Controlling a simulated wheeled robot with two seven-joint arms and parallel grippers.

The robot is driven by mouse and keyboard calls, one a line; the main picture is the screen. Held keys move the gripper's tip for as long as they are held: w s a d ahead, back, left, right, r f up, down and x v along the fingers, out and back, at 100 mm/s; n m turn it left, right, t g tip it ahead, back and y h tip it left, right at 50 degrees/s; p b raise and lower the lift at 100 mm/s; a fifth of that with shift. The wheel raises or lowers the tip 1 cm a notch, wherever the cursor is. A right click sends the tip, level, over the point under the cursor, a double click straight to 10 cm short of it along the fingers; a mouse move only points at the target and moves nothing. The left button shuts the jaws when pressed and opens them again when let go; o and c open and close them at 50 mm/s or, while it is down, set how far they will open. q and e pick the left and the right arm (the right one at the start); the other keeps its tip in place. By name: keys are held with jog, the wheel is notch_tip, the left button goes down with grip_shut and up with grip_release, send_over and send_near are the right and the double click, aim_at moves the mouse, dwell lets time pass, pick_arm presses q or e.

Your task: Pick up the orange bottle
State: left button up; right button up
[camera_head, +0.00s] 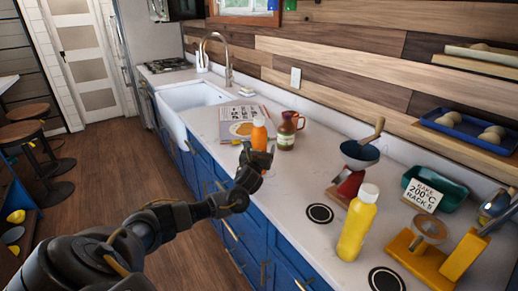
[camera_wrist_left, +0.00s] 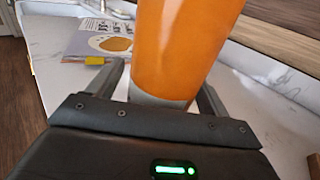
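The orange bottle (camera_head: 259,135) is upright on the white counter, in front of the cookbook. Its lower part is hidden behind my left gripper (camera_head: 257,158) in the head view. In the left wrist view the orange bottle (camera_wrist_left: 180,50) fills the upper middle, with a grey band at its base. The fingers of my left gripper (camera_wrist_left: 160,92) are apart, one on each side of the bottle. A narrow gap shows at the left finger; contact on the right side is unclear. My right gripper is not in view.
A brown jug (camera_head: 286,132) stands just right of the bottle, and an open cookbook (camera_head: 237,124) lies behind it. A yellow bottle (camera_head: 357,224), a red grinder (camera_head: 352,180) and a yellow scale (camera_head: 420,252) occupy the nearer counter. The sink (camera_head: 190,98) is farther left.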

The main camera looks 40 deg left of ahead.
pick_arm(q)
jog(key=c, duration=1.2)
jog(key=shift+c, duration=0.8)
jog(key=shift+r, duration=0.1)
